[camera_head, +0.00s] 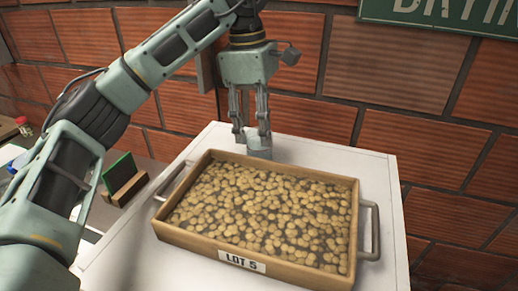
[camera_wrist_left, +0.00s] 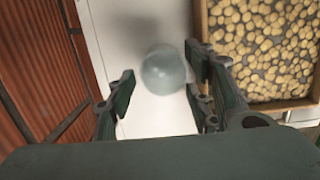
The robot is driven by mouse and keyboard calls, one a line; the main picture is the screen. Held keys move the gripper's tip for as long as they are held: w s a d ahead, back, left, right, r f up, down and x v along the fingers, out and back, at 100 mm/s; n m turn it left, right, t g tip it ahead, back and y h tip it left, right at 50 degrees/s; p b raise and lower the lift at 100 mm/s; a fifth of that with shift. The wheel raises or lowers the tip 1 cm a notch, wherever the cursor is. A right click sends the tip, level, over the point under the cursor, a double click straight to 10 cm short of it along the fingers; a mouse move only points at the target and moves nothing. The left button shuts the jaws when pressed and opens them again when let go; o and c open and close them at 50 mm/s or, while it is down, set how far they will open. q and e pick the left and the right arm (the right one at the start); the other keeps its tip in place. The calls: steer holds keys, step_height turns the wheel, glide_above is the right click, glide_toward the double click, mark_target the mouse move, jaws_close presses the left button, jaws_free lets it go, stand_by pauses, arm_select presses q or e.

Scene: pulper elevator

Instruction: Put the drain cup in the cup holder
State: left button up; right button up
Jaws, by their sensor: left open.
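A small grey, rounded cup, which looks like the drain cup (camera_head: 259,153), stands on the white table top behind the crate. It also shows, blurred, in the wrist view (camera_wrist_left: 165,70), between and beyond the two fingers. My left gripper (camera_head: 252,141) points down at the cup, its fingers open. The fingertips hide part of the cup in the head view, and I cannot tell whether they touch it. I cannot make out a cup holder in either view. My right gripper is out of view.
A wooden crate (camera_head: 246,259) labelled LOT 5, full of pale beans, takes up most of the white table (camera_head: 386,180), close beside the cup. It has metal handles at both ends. A brick wall (camera_head: 385,75) stands close behind. A green card in a wooden stand (camera_head: 126,180) is at left.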

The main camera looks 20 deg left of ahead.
mark_target(259, 144)
arm_select(q)
steer(key=shift+d+f+p, duration=0.1)
steer(key=shift+f+p, duration=0.55)
steer(key=shift+f, duration=1.85)
steer(key=shift+c, duration=0.6)
steer(key=c, duration=0.8)
steer(key=shift+c, duration=0.2)
steer(key=shift+r, duration=0.15)
